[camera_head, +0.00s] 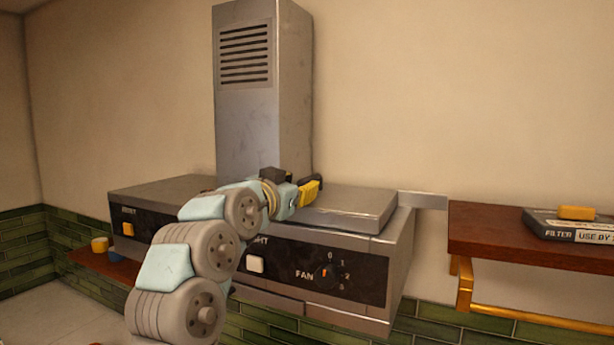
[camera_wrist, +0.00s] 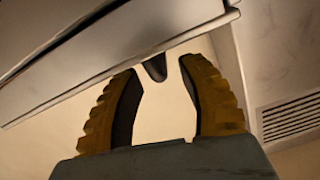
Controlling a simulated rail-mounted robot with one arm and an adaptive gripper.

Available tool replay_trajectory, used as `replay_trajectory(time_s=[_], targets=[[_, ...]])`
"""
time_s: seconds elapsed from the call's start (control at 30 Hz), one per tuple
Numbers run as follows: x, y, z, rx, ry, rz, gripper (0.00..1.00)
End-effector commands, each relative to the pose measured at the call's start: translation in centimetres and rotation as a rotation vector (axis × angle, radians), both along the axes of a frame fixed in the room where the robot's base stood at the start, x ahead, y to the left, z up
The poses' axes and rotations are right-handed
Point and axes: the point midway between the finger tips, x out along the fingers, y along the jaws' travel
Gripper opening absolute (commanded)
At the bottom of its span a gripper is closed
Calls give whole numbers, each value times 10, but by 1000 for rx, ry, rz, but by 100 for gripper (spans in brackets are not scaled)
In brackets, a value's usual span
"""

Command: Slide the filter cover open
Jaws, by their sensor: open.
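The range hood (camera_head: 330,310) is a grey metal box with a black front panel. A raised grey slab (camera_head: 350,206) lies on its top right; it looks like the filter cover, but no label shows. My gripper (camera_head: 314,188) is above the hood top, beside the slab's left end and in front of the chimney. In the wrist view its ridged yellow fingers (camera_wrist: 158,68) are apart. A small dark knob (camera_wrist: 154,69) shows between the fingertips, at the edge of a pale metal panel (camera_wrist: 120,45). I cannot tell whether the fingers touch it.
The chimney (camera_head: 250,120) with a slotted vent rises behind my gripper. The front panel has an orange switch (camera_head: 128,229), a white switch (camera_head: 255,264) and a fan dial (camera_head: 326,272). A wooden shelf (camera_head: 490,238) at right holds a filter box (camera_head: 560,231).

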Motion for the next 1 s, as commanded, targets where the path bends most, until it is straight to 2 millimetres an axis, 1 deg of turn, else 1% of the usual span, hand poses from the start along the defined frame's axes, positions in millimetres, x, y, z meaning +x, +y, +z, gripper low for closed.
replay_trajectory(time_s=[0.1,0.4,0.6,0.87,0.9,0.97,1.0], targets=[[13,-6,2,0,1,0,41],[33,-15,2,1,-2,1,41],[38,-18,1,2,-1,1,41],[39,-18,0,0,-1,1,41],[39,-18,0,0,-1,1,36],[38,-18,0,0,-1,1,19],[38,-18,0,0,-1,1,7]])
